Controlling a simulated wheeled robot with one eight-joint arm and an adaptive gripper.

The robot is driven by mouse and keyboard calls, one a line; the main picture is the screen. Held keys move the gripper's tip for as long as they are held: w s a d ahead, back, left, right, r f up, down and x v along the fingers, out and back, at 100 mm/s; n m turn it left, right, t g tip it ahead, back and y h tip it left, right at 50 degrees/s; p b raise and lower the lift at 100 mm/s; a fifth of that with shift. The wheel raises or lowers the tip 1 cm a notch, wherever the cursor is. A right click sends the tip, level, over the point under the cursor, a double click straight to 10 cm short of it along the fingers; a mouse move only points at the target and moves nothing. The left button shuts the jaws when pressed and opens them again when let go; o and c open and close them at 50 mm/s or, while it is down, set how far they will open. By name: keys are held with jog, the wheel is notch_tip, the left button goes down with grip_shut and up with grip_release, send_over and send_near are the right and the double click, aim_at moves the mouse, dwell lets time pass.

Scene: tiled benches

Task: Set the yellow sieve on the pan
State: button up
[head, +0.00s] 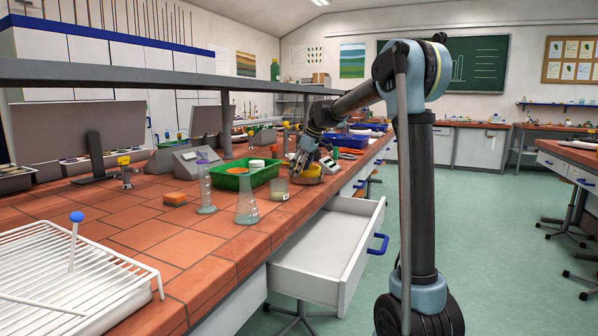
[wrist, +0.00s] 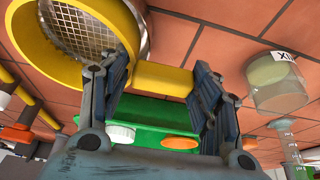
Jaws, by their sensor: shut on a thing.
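The yellow sieve (wrist: 60,45) fills the upper left of the wrist view, with its metal mesh (wrist: 85,22) inside a thick yellow ring. My gripper (wrist: 163,85) is shut on a yellow part of the sieve, which lies between its two fingers. In the head view my gripper (head: 306,158) is low over the bench, and the yellow sieve (head: 312,170) shows small beneath it near the bench's front edge. An orange-brown rim shows around or under the sieve there. I cannot tell whether it is the pan, nor whether the sieve touches anything below.
A green tray (head: 232,180) is just left of my gripper. A glass beaker (head: 281,191), a conical flask (head: 246,207) and a measuring cylinder (head: 205,190) stand nearby. A white drawer (head: 315,262) is open below. A white wire rack (head: 70,275) lies at the front left.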

jog(key=shift+f, duration=0.8)
jog(key=o, duration=1.1)
jog(key=shift+o, duration=0.2)
jog(key=v, duration=1.2)
